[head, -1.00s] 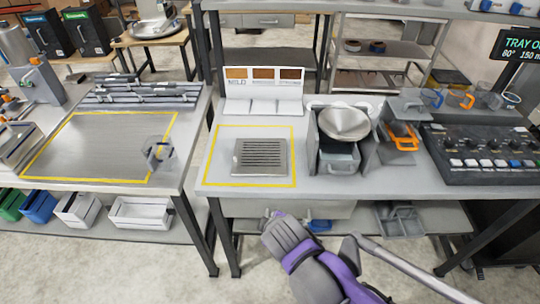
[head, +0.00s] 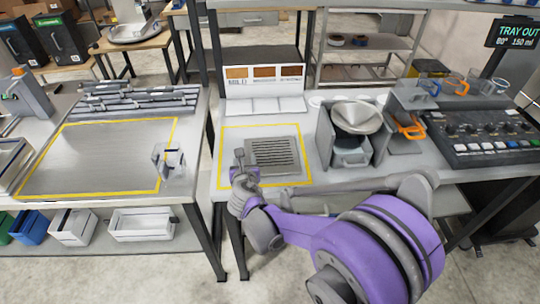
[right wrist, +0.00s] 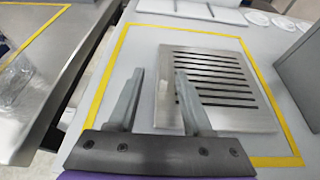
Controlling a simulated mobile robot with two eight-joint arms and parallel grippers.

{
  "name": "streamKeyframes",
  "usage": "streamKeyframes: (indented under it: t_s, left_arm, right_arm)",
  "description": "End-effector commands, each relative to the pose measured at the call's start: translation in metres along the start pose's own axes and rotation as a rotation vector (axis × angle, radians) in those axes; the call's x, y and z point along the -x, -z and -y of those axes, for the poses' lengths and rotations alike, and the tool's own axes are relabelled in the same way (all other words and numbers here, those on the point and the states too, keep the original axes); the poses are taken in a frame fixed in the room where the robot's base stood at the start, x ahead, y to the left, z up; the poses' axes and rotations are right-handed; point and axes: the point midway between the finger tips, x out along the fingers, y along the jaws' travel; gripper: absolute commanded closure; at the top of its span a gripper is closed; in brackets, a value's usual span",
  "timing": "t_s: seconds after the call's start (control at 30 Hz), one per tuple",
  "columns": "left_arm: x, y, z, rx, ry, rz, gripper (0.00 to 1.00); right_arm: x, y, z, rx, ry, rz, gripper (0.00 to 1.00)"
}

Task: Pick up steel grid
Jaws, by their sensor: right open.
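The steel grid (head: 272,155) is a flat square plate with dark parallel slots. It lies inside the yellow outline on the grey table. It also shows in the right wrist view (right wrist: 215,100), ahead of my fingers. My right gripper (head: 240,160) is at the left edge of the grid in the head view. In the right wrist view its two fingers (right wrist: 158,80) are apart, with nothing gripped; the right finger overlaps the grid's near left part in the picture. I cannot tell whether it touches. My left gripper is not in view.
A funnel machine (head: 352,135) stands right of the outline, with a control panel (head: 485,137) farther right. A white sample stand (head: 264,92) is behind. A clear holder (head: 170,163) stands on the left table, across a gap. Table space around the grid is free.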

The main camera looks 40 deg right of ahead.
Motion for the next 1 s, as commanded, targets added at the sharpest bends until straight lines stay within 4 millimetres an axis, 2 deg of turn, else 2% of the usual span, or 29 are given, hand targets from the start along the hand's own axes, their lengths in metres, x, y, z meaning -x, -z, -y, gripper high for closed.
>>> streamKeyframes:
  t_s: [0.17,0.47,0.77,0.87,1.0]
  left_arm:
    - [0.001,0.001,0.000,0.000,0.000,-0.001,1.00]
    - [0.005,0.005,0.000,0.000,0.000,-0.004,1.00]
    - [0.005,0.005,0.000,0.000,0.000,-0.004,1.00]
    - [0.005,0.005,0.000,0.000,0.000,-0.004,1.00]
    - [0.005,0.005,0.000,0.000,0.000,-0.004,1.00]
  right_arm:
    - [-0.013,-0.001,0.002,-0.001,0.001,0.000,0.50]
    - [-0.053,-0.003,0.008,-0.003,0.001,0.000,0.50]
    - [-0.058,-0.002,0.008,-0.002,0.000,-0.001,0.50]
    - [-0.058,-0.002,0.008,-0.002,0.000,-0.001,0.64]
    - [-0.058,-0.002,0.008,-0.003,0.000,-0.001,0.90]
